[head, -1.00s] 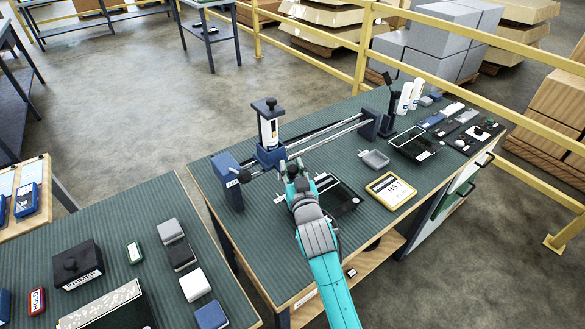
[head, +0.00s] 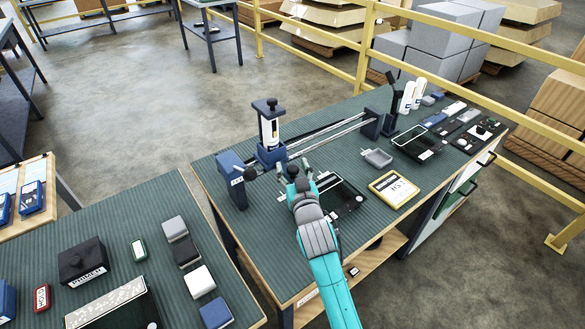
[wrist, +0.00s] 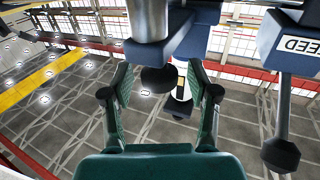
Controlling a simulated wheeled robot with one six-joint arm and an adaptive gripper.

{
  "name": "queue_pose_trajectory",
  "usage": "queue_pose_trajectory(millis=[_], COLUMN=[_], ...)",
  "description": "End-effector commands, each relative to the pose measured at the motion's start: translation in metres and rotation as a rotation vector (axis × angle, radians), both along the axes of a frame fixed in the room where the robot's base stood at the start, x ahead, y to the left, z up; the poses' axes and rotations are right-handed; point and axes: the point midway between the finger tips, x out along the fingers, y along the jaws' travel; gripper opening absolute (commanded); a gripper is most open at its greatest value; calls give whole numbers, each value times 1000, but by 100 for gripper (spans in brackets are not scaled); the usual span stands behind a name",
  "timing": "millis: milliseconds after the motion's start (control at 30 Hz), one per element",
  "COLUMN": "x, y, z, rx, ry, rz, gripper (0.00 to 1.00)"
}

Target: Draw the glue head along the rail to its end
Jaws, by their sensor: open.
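The glue head (head: 270,140) is an upright dark blue carriage with a white cartridge and black knob on top. It sits on the twin-rod rail (head: 330,135), near the rail's left end, close to the blue end block (head: 231,180). My gripper (head: 299,168) is just to the right of and in front of the glue head. In the wrist view my green fingers (wrist: 158,92) are apart, and a dark round knob (wrist: 158,79) under a blue body shows between them. I cannot tell whether the fingers touch it.
A block marked FEED (wrist: 300,38) with a dark knob hangs close on the right in the wrist view. The rail's far block (head: 373,122) stands right.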

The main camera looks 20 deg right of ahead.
Motion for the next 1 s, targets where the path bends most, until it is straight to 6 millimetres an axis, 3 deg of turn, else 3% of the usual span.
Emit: queue_pose_trajectory(millis=[167,600,800,1000], x=[-17,-95,-113,-118], y=[2,8,10,10], z=[-1,-1,-1,0], rx=[0,-1,1,0], ry=[2,1,1,0], rz=[1,2,1,1], gripper=[60,60,60,60])
